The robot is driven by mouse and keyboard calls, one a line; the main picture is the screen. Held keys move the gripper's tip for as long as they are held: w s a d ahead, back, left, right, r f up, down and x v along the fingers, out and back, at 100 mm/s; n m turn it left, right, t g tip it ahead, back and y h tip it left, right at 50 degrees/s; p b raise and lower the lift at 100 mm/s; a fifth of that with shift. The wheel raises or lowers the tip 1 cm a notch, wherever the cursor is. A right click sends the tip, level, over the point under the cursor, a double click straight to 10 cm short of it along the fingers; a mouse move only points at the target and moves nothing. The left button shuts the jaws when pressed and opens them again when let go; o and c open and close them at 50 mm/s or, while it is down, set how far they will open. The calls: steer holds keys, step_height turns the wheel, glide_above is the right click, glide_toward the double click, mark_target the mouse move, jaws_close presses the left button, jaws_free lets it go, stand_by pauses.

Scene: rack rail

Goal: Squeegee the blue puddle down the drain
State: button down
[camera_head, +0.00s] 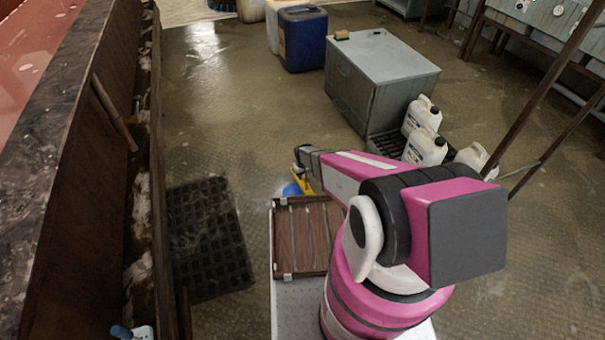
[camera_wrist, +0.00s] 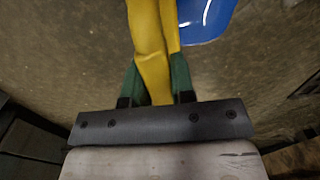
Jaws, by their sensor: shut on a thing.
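My gripper (camera_wrist: 156,82) has green fingers closed on both sides of a yellow handle (camera_wrist: 148,35). The handle runs up out of the top of the wrist view, so its far end is hidden. In the head view my gripper (camera_head: 304,168) is low over the floor past the wooden slatted tray, and a bit of yellow shows there. A glossy blue shape with a rounded edge (camera_wrist: 204,16) lies beside the handle; it also shows in the head view (camera_head: 291,189). I cannot tell if it is the puddle or a solid thing. No drain is clearly identifiable.
A dark gridded mat or grate (camera_head: 208,235) lies on the floor left of the slatted tray (camera_head: 302,243). A long brown wall (camera_head: 75,190) borders the left. A grey cabinet (camera_head: 378,75), blue drum (camera_head: 302,40) and white jugs (camera_head: 424,146) stand beyond. Middle floor is clear.

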step_height(320, 180, down, 3)
steer(key=shift+r, duration=0.1)
steer(key=shift+a+f, duration=0.2)
steer(key=shift+f, duration=0.1)
steer(key=a, duration=0.1)
steer(key=s+a, duration=0.1)
steer(key=a, duration=0.3)
steer(key=shift+s+f, duration=0.25)
steer(key=shift+f, duration=0.15)
steer(key=s+a, duration=0.1)
steer(key=a, duration=0.2)
steer(key=s+a, duration=0.1)
steer(key=a, duration=0.6)
steer(key=shift+s+f, duration=0.15)
steer(key=shift+s, duration=0.25)
steer(key=s+a, duration=0.2)
steer(key=a, duration=0.6)
steer(key=s+a, duration=0.2)
steer(key=a, duration=0.6)
steer(key=s+a, duration=0.3)
steer(key=a, duration=0.5)
steer(key=shift+a, duration=0.15)
steer(key=shift+s+a+r, duration=0.15)
steer(key=shift+a+r, duration=0.1)
steer(key=shift+r, duration=0.05)
step_height(320, 180, up, 6)
steer(key=shift+d, duration=0.15)
